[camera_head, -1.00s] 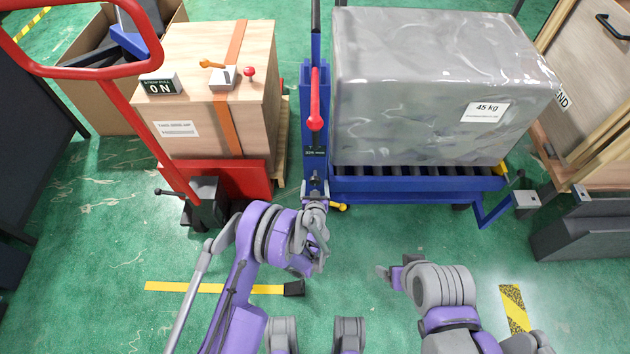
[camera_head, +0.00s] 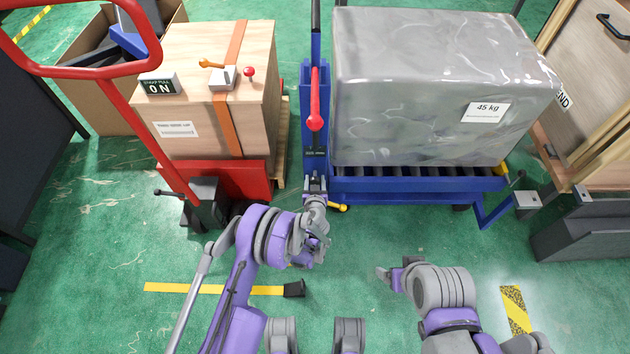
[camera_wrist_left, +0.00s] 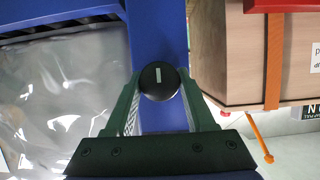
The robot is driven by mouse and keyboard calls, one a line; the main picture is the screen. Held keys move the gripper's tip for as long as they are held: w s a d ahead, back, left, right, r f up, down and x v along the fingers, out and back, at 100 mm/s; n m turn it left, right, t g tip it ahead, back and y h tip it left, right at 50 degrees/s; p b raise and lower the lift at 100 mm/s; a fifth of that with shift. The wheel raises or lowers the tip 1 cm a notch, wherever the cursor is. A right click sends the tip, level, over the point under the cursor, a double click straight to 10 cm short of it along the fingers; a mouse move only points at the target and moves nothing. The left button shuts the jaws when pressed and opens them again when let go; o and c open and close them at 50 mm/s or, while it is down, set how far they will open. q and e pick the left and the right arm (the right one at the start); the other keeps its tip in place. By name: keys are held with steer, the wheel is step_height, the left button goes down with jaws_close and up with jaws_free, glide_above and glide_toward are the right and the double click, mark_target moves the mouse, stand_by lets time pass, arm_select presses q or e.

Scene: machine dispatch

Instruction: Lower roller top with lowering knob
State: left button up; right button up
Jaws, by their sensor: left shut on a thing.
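The lowering knob (camera_wrist_left: 158,82) is a round black knob with a white line. In the left wrist view it sits between the green fingers of my left gripper (camera_wrist_left: 160,95), which is shut on it. In the head view my left gripper (camera_head: 315,186) is at the lower end of the blue lift column (camera_head: 308,150), and hides the knob. The roller top (camera_head: 415,184) is a blue frame with dark rollers, carrying a grey wrapped load (camera_head: 430,90) marked 45 kg. My right gripper (camera_head: 388,272) is low, apart from everything; its jaws are unclear.
A red lever (camera_head: 315,105) stands on the column. A yellow-tipped handle (camera_head: 338,207) is just right of my left gripper. A wooden crate (camera_head: 205,100) on a red truck (camera_head: 235,180) stands left. The green floor in front is mostly clear.

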arm_select(q)
jaws_close()
steer(key=shift+d+m+y+b, duration=0.15)
steer(key=shift+m+y+b, duration=0.15)
steer(key=shift+m+y, duration=0.7)
steer(key=m+y+b, duration=0.1)
steer(key=m, duration=0.2)
steer(key=shift+f, duration=0.15)
steer(key=m+t+y+b, duration=0.1)
steer(key=m+b, duration=0.1)
steer(key=m+y+b, duration=0.1)
steer(key=m+b, duration=0.1)
steer(key=shift+d+f+m+t+y, duration=0.1)
steer(key=shift+f+m+t+y, duration=0.05)
steer(key=shift+m+t+y, duration=0.2)
steer(key=m+t+y+b, duration=0.1)
steer(key=m+b, duration=0.2)
steer(key=shift+m, duration=0.25)
